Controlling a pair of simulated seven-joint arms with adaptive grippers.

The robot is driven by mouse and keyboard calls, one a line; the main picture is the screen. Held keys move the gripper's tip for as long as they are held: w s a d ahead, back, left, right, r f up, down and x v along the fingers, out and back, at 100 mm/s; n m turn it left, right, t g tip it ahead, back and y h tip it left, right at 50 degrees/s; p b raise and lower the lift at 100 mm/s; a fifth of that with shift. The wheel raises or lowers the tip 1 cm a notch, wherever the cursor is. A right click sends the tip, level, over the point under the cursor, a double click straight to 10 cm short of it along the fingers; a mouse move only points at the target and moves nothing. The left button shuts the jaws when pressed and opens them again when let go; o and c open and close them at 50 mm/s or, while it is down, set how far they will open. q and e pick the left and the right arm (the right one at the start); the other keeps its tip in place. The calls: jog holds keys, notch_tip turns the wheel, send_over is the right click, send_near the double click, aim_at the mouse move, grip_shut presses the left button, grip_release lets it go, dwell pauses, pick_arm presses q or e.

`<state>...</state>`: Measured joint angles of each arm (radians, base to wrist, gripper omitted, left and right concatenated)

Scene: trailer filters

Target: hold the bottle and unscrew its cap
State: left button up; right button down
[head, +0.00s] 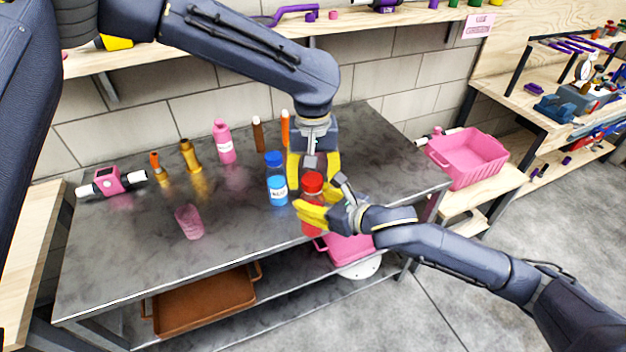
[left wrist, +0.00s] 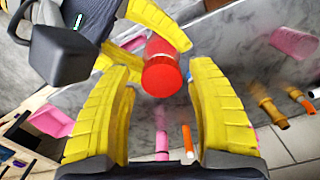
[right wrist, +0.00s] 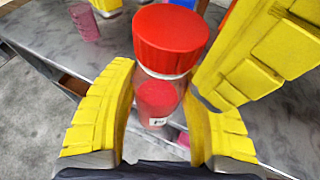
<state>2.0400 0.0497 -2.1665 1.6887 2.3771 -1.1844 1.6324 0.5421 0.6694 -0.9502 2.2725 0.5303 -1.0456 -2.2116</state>
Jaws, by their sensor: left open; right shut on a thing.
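My right gripper (head: 318,214) is shut around the bottle's body from the right, below the cap. My left gripper (head: 313,165) points down over the cap with its yellow fingers apart. In the left wrist view the cap (left wrist: 161,77) appears between the left fingers, with no clear contact. A left finger also shows beside the cap in the right wrist view.
A blue-capped bottle (head: 276,180) stands close left of the grippers. A pink bottle (head: 223,142), brass pieces (head: 190,157) and a pink cup (head: 189,221) are farther left on the grey table (head: 120,250). A pink bin (head: 467,157) stands right; a brown tray (head: 203,303) lies below.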

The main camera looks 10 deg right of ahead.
pick_arm(q)
jog(key=shift+o, duration=0.4)
notch_tip(320, 180, up, 3)
jog(key=shift+r, duration=0.2)
jog(key=shift+d+r+m+h, duration=0.35)
jog(key=shift+d+m, duration=0.3)
jog(key=shift+m, duration=0.35)
jog(key=r+m, duration=0.1)
jog(key=m, duration=0.5)
jog(key=r+m, duration=0.1)
jog(key=m, duration=0.5)
jog(key=d+r+m, duration=0.1)
jog(key=m, duration=0.5)
jog(key=shift+r+m+h, duration=0.25)
jog(key=shift+m+h, duration=0.05)
jog(key=shift+h, duration=0.05)
jog(key=m, duration=0.2)
jog(key=a+m+y, duration=0.1)
jog(key=m, duration=0.1)
jog(key=a+f+m, duration=0.1)
jog(key=m, duration=0.1)
jog(key=shift+w+a, duration=0.1)
jog(key=shift+w, duration=0.15)
jog(key=shift+a+f+m, duration=0.1)
jog(key=shift+f+m, duration=0.3)
jog(key=shift+f, duration=3.6)
